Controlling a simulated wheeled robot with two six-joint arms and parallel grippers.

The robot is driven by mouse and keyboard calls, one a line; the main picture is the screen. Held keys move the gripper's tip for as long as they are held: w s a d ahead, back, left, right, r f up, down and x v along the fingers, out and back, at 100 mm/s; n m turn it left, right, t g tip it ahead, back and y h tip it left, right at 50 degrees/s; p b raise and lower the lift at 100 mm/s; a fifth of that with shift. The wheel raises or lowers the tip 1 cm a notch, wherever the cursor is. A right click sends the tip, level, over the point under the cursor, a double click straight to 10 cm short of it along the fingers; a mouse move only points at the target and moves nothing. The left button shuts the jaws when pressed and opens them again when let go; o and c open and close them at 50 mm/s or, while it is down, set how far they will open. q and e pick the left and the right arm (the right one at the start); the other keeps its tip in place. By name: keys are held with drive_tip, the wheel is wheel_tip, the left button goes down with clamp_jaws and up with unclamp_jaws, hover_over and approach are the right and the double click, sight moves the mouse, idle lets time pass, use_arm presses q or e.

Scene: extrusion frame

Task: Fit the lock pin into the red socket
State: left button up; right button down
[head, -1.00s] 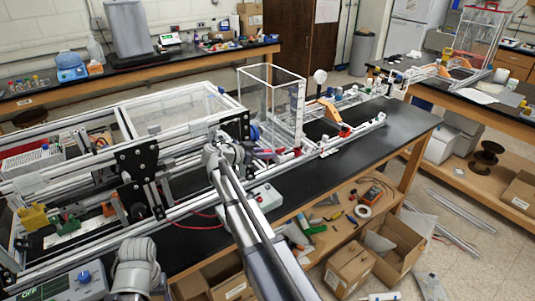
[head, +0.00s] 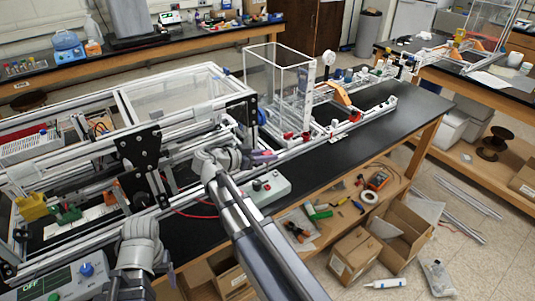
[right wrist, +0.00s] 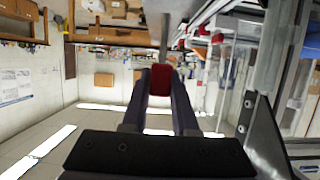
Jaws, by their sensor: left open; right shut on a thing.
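My right gripper (head: 264,157) has purple fingers and is beside the front rail of the extrusion frame, just left of the clear box. In the right wrist view my right gripper (right wrist: 160,80) is shut on a red block with a grey rod beyond it, seemingly the lock pin (right wrist: 160,76). Small red parts (head: 289,135) sit on the rail at the foot of the clear box, apart from the gripper. Red parts (right wrist: 217,38) also show in the right wrist view. I cannot tell which is the red socket. Only my left arm shows at lower left; its fingers are out of sight.
The extrusion frame (head: 90,231) fills the left of the black bench (head: 430,108). A clear box (head: 278,85) stands on it. A grey control box (head: 268,188) with a red button lies below my right gripper. The bench's front right strip is clear.

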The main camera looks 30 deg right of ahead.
drive_tip(key=shift+f, duration=0.15)
wheel_tip(320, 180, down, 6)
drive_tip(key=b, duration=0.5)
drive_tip(key=shift+r+b, duration=0.2)
drive_tip(key=shift+b, duration=0.2)
drive_tip(key=shift+f+b, duration=1.2)
drive_tip(key=shift+b, duration=0.05)
idle(0.8)
drive_tip(key=c, duration=0.6)
unclamp_jaws()
drive_tip(key=p+v, duration=0.2)
drive_tip(key=v, duration=0.4)
drive_tip(key=shift+a+r, duration=0.25)
drive_tip(key=shift+a+r+p, duration=0.1)
drive_tip(key=shift+a+p, duration=0.3)
drive_tip(key=shift+a, duration=0.2)
drive_tip(key=shift+s, duration=0.1)
